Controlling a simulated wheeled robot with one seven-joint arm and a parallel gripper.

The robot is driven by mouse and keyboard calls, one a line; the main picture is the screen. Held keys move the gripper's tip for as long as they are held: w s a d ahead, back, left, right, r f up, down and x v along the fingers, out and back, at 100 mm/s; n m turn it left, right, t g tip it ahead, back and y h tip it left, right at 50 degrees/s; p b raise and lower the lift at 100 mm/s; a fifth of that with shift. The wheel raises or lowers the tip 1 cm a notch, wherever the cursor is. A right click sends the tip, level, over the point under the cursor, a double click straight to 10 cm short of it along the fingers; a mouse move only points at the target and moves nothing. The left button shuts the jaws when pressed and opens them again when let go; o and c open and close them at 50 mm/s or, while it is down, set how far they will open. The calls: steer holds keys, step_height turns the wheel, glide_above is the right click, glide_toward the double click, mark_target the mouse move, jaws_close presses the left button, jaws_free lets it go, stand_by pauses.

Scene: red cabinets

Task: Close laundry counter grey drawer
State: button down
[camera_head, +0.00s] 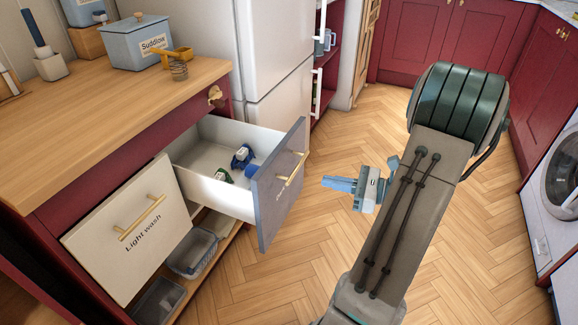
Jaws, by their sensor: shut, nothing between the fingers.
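The grey drawer (276,186) of the laundry counter (112,118) is pulled out, with its grey front standing well clear of the cabinet. A brass bar handle (291,169) is on that front. Inside the white drawer box lie small blue and green items (242,157). My gripper (328,183) is to the right of the drawer front, pointing left toward it. Its fingers are shut and empty, with a gap between them and the front.
A cream drawer front (128,231) marked "Light wash" is left of the grey drawer. Clear plastic containers (193,252) sit on the shelf below. A white fridge (277,60) stands behind. Wooden floor (300,260) is free around my arm. A washing machine (560,185) is at the right.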

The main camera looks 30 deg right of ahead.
mark_target(279, 162)
steer(key=shift+m+t+h, duration=0.4)
steer(key=shift+m+t, duration=0.3)
steer(key=b+x, duration=0.1)
steer(key=x, duration=0.3)
steer(key=b+x, duration=0.1)
steer(key=x, duration=0.3)
steer(key=w+d+b+x, duration=0.1)
steer(key=b+x, duration=0.1)
steer(key=x, duration=0.2)
steer(key=shift+w+f, duration=0.1)
